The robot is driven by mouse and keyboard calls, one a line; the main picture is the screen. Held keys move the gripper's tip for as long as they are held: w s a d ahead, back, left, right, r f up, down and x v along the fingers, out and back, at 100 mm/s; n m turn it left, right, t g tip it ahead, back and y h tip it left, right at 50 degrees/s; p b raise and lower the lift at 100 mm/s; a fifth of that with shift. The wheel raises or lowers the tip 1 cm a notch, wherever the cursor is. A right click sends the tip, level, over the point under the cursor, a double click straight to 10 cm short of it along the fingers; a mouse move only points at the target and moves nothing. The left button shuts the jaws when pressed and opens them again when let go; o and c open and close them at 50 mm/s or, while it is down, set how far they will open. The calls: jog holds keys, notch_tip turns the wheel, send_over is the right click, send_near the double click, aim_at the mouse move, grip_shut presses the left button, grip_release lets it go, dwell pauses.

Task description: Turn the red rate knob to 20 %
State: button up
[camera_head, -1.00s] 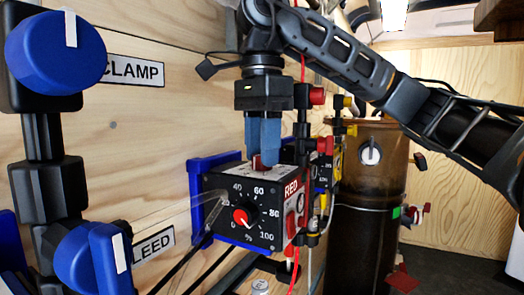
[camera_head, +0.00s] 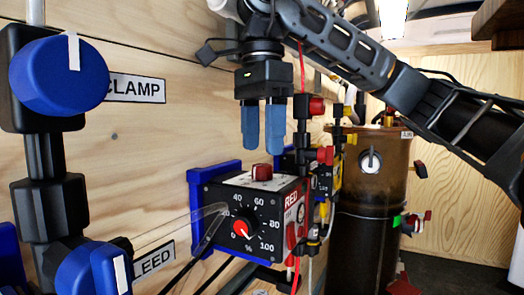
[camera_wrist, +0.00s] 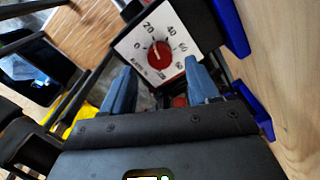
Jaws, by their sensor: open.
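The black control box marked RED (camera_head: 286,200) is on the left wall in a blue bracket. Its front face has a red knob (camera_head: 241,228) inside a percent scale to 100. A pale mark shows on that knob's lower right; I cannot tell its exact reading. A second red knob (camera_head: 262,172) stands on the box's white top face. In the wrist view, a red knob (camera_wrist: 160,52) shows in a white dial with numbers including 20, 40 and 60. My gripper (camera_head: 263,145) points down, open and empty, with its blue fingers just above the top knob, apart from it.
Blue knobs on black fittings (camera_head: 60,75) stand at the left by the CLAMP label (camera_head: 137,90). Red and black fittings (camera_head: 318,150) and a red line are close to the box's right. A brown tank (camera_head: 375,240) stands behind at right.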

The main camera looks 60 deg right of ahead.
aim_at(262, 165)
notch_tip(262, 165, up, 4)
jog(key=shift+r, duration=0.15)
dwell(0.6)
